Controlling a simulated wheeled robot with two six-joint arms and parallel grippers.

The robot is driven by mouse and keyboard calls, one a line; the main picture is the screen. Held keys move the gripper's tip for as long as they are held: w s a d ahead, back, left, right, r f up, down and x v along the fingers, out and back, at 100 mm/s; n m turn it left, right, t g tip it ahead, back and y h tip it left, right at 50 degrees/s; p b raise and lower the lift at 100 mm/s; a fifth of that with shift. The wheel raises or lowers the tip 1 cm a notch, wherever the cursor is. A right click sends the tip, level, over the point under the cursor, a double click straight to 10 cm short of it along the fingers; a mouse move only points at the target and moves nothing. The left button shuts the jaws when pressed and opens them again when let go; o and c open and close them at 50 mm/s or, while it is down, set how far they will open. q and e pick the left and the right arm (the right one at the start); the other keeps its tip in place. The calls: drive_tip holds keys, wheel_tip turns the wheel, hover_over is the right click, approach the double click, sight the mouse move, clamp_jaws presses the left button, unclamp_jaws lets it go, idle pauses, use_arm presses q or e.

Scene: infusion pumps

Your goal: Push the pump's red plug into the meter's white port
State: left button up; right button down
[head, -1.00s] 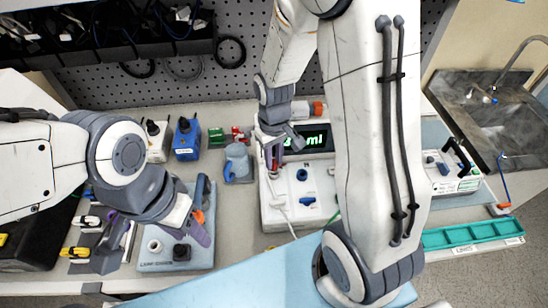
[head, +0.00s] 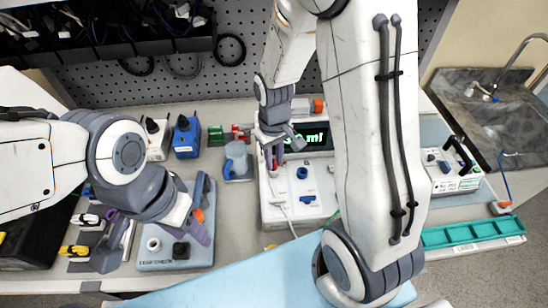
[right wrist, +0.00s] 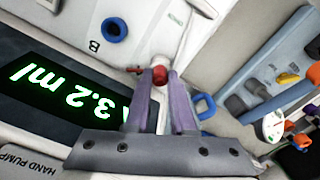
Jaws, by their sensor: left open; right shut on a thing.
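The meter (head: 278,215) is a white box with a green-lit dark display, in the middle of the bench in the head view. In the right wrist view its display (right wrist: 70,90) reads 3.2 ml. My right gripper (right wrist: 160,78) is shut on the red plug (right wrist: 158,75), over the meter beside the display. A round white part, seemingly the white port (right wrist: 161,60), shows right at the plug's far end; I cannot tell how deep the plug sits. A blue ring port (right wrist: 115,27) marked B is nearby. My left gripper (head: 200,225) is open, over a grey-blue board.
The grey-blue board (head: 150,262) carries a white ring and a black knob. A blue jug (head: 236,160) stands left of the meter. A teal tray (head: 470,232) and a white device (head: 455,180) lie right. My right arm hides part of the bench.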

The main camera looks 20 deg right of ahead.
drive_tip(key=c, duration=0.7)
unclamp_jaws()
drive_tip(key=shift+o, duration=0.5)
drive_tip(key=o, duration=0.4)
wheel_tip(320, 180, up, 7)
drive_tip(key=p, duration=0.6)
drive_tip(key=shift+p, duration=0.3)
